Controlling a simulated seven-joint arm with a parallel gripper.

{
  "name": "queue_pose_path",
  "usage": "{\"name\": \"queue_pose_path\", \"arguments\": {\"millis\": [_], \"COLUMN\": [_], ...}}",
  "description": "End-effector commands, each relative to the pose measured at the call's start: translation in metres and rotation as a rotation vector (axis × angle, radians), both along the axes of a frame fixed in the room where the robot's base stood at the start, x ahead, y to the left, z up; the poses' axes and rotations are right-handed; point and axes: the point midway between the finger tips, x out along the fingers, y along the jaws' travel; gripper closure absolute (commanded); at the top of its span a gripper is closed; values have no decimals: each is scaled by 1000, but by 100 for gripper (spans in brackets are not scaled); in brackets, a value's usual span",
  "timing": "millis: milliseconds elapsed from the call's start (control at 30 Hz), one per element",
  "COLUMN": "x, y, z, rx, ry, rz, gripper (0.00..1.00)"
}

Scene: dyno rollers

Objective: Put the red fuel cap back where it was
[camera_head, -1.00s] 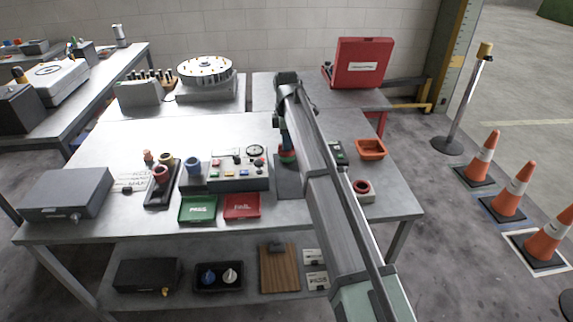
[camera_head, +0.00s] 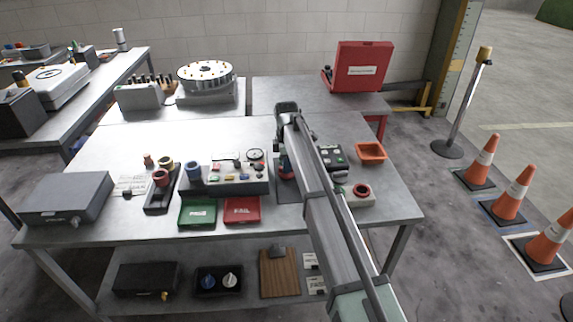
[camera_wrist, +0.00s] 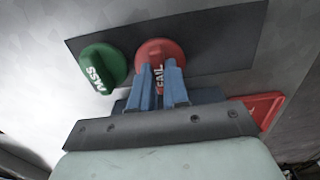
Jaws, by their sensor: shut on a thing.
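My gripper (camera_wrist: 161,72) has its blue fingers closed on a round red cap (camera_wrist: 158,50) with white lettering that looks like "FAIL". The cap is at or just above a dark mat (camera_wrist: 215,40); I cannot tell whether it touches. A round green cap (camera_wrist: 101,69) with white lettering stands just left of it, apart from the fingers. In the head view my gripper (camera_head: 285,168) is low over the dark mat (camera_head: 288,192), and my arm largely hides the held cap.
A console with coloured buttons (camera_head: 235,188) is left of the mat. Green (camera_head: 197,225) and red (camera_head: 242,222) trays lie in front. A button box (camera_head: 331,150), an orange bin (camera_head: 370,148) and a box with a red ring (camera_head: 361,204) are to the right.

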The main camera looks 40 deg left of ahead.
Motion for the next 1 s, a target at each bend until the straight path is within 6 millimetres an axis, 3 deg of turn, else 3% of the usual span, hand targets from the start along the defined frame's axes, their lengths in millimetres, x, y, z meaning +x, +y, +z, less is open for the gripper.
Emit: {"name": "queue_pose_path", "arguments": {"millis": [67, 100, 367, 733, 1000], "x": [0, 0, 0, 0, 1], "y": [0, 0, 0, 0, 1], "z": [-2, -2, -2, 6, 51], "rx": [0, 0, 0, 0, 1], "ry": [0, 0, 0, 0, -1], "rz": [0, 0, 0, 0, 0], "gripper": [100, 83, 60, 60, 60]}}
